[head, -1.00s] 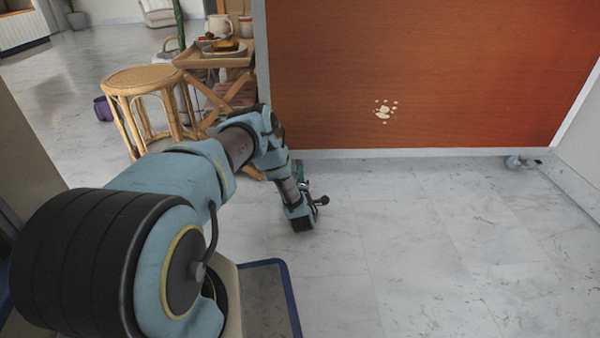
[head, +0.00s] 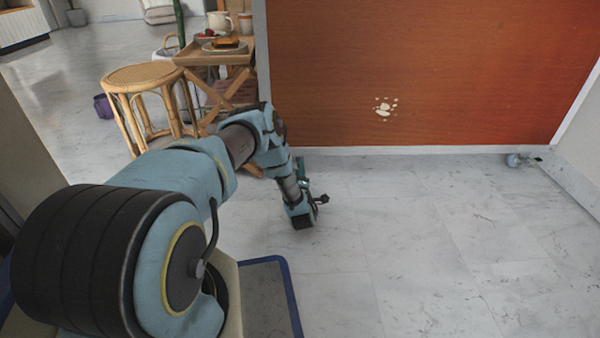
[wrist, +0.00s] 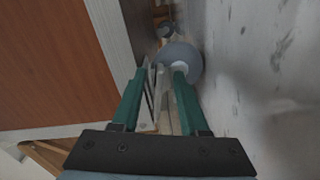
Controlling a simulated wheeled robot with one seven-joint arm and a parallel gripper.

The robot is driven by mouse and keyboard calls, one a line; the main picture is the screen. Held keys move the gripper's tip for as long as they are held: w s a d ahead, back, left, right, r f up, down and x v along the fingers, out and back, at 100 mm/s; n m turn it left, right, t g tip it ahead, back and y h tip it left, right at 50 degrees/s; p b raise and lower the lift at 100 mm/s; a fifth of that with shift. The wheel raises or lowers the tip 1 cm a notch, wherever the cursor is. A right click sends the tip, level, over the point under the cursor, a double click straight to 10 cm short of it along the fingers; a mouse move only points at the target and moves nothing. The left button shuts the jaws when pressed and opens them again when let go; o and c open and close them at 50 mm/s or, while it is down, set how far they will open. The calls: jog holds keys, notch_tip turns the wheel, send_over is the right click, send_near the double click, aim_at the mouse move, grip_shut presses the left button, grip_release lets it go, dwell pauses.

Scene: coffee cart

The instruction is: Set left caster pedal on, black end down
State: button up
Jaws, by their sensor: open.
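The left caster (wrist: 184,60) shows in the wrist view as a grey wheel under the cart's edge, just past my fingertips. A narrow pale metal piece (wrist: 162,98) lies between the fingers and may be its pedal; I cannot make out a black end or its tilt. My gripper (wrist: 163,74) has two green fingers standing apart, with no clear grip on anything. In the head view my gripper (head: 304,172) is low at the cart's bottom left corner, and my arm hides the left caster there.
The orange-brown cart panel (head: 420,70) has a pale paw-like mark. Another caster (head: 514,160) stands at its right end by a white wall. A rattan stool (head: 143,76) and a wooden tray table (head: 215,57) stand at the left. The marble floor in front is clear.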

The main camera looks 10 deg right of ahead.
jog(key=s+p, duration=0.1)
jog(key=s, duration=0.2)
jog(key=s+a+p, duration=0.1)
jog(key=s+p, duration=0.1)
jog(key=s, duration=0.1)
jog(key=s+p, duration=0.1)
jog(key=s, duration=0.2)
jog(key=shift+s+a+r+p, duration=0.1)
jog(key=shift+s+a+p, duration=0.3)
jog(key=shift+s+a, duration=0.1)
jog(key=shift+s, duration=0.35)
jog(key=shift+w, duration=0.1)
